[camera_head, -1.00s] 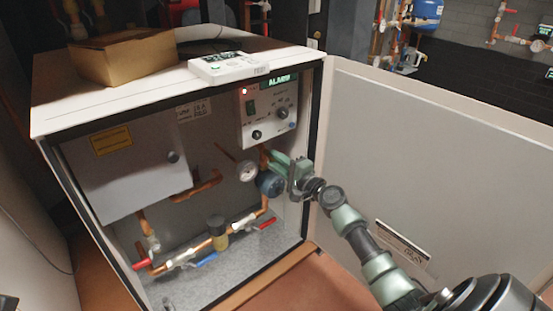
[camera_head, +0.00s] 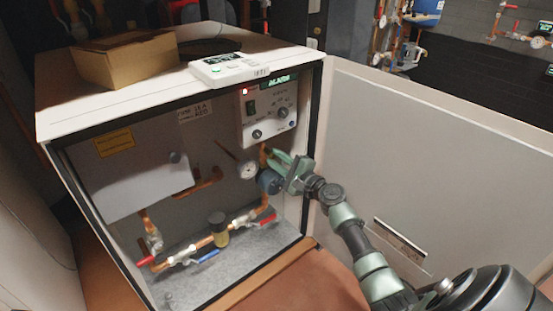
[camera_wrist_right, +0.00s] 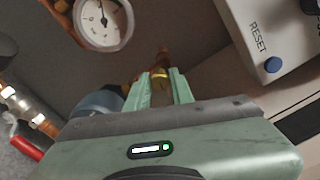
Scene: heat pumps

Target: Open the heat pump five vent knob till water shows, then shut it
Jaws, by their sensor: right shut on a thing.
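The open heat pump cabinet (camera_head: 100,118) shows its pipework. My right gripper (camera_head: 276,157) reaches in from the right, below the control panel and just above a blue round part (camera_head: 268,183). In the right wrist view, the gripper's two green fingers (camera_wrist_right: 163,88) are closed around a small brass piece, which looks like the vent knob (camera_wrist_right: 160,75). In the head view the fingers hide the knob. A copper-coloured pipe end shows just beyond it. I see no water at the knob. My left gripper is not in view.
A pressure gauge (camera_head: 246,169) sits left of the gripper. The control panel (camera_head: 268,117) has a lit red light and a green ALARM display. A cardboard box (camera_head: 125,62) and white device (camera_head: 230,68) lie on top.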

